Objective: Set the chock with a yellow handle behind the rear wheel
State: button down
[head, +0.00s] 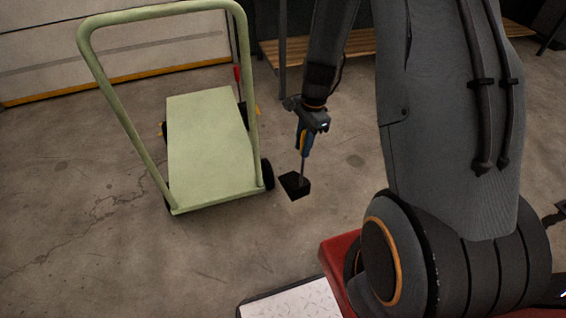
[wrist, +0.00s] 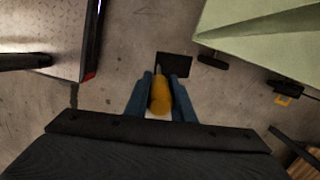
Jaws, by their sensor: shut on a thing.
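The chock is a black block (head: 295,187) on a thin rod with a yellow handle (head: 305,144). My gripper (head: 303,150) is shut on the yellow handle, and the block hangs below it. In the wrist view the yellow handle (wrist: 160,97) sits between my blue fingers, with the black block (wrist: 175,66) beyond. The pale green cart (head: 208,150) stands to the left. Its near right wheel (head: 267,173) is just left of the block, with a small gap. That wheel also shows in the wrist view (wrist: 213,62). I cannot tell whether the block touches the floor.
A red-handled thing (head: 237,74) stands behind the cart's right side. Small yellow parts (head: 257,110) show near the far wheels. A red-edged platform with a white plate (head: 292,299) is at the front. A wooden pallet (head: 350,45) lies behind.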

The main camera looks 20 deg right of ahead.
jog(key=w+a+f, duration=0.4)
jog(key=a+f, duration=0.1)
jog(key=f, duration=0.5)
jog(key=shift+a+f+m, duration=0.2)
jog(key=shift+a+m, duration=0.2)
jog(key=shift+s+r+p, duration=0.1)
jog(key=shift+p, duration=0.2)
jog(key=shift+f+b, duration=4.15)
jog(key=shift+f, duration=2.65)
jog(key=w, duration=0.6)
jog(key=shift+w, duration=0.3)
jog(key=c, duration=1.4)
grip_release()
jog(key=shift+c, duration=0.2)
